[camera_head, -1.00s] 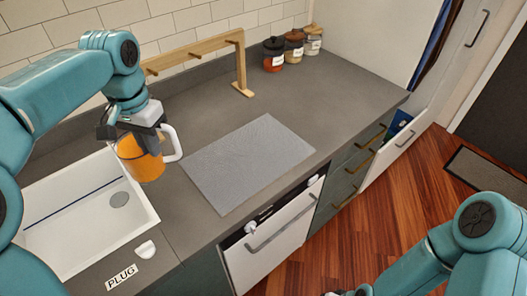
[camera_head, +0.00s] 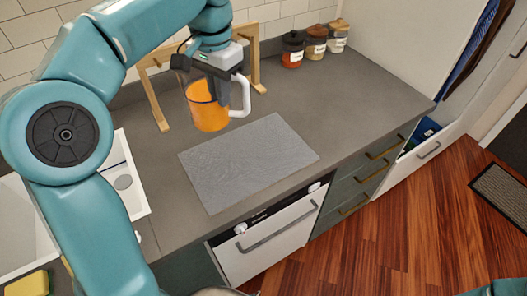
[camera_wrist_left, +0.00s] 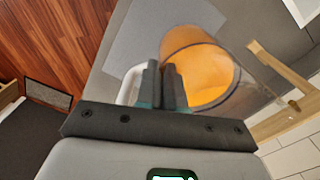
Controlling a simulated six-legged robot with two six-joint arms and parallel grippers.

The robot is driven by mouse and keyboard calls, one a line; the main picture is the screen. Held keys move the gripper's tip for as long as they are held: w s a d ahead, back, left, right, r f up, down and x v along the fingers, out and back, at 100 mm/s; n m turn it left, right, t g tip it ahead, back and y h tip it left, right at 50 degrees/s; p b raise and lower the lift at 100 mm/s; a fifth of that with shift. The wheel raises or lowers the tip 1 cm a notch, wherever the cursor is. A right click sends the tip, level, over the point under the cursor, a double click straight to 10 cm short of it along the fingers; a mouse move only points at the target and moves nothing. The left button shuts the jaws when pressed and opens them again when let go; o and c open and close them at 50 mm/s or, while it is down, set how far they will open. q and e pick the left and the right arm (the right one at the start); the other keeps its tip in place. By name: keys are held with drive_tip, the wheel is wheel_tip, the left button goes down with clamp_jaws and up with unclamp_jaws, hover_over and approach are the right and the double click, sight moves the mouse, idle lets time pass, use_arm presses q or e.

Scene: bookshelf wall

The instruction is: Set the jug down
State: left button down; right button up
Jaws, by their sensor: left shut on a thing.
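The jug (camera_head: 207,110) is clear, holds orange liquid and has a white handle on its right. My left gripper (camera_head: 222,88) is shut on it at the handle side. The jug is held about upright, in front of the wooden rack and over the back left part of the grey mat area. In the left wrist view, the jug (camera_wrist_left: 203,72) is close beside the closed fingers of my left gripper (camera_wrist_left: 165,82). The grey mat (camera_head: 250,165) lies bare on the counter. My right gripper is not in view.
The wooden rack (camera_head: 254,62) stands at the back of the counter (camera_head: 340,105). Several lidded jars (camera_head: 316,42) stand at the back right. The white sink (camera_head: 135,195) is at left, partly behind my arm. A yellow sponge (camera_head: 27,284) lies at lower left.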

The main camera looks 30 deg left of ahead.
use_arm(q)
wheel_tip(320, 180, down, 18)
drive_tip(key=b, duration=0.1)
drive_tip(key=shift+d+f, duration=0.15)
drive_tip(key=shift+d, duration=0.1)
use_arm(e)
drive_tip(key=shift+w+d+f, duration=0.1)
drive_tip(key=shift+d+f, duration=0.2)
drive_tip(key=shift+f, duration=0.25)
use_arm(q)
drive_tip(key=shift+f+b, duration=0.1)
drive_tip(key=shift+b, duration=0.2)
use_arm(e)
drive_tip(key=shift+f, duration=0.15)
use_arm(q)
drive_tip(key=c, duration=1.6)
unclamp_jaws()
drive_tip(key=shift+f, duration=0.1)
drive_tip(key=o, duration=0.3)
drive_tip(key=shift+o, duration=0.2)
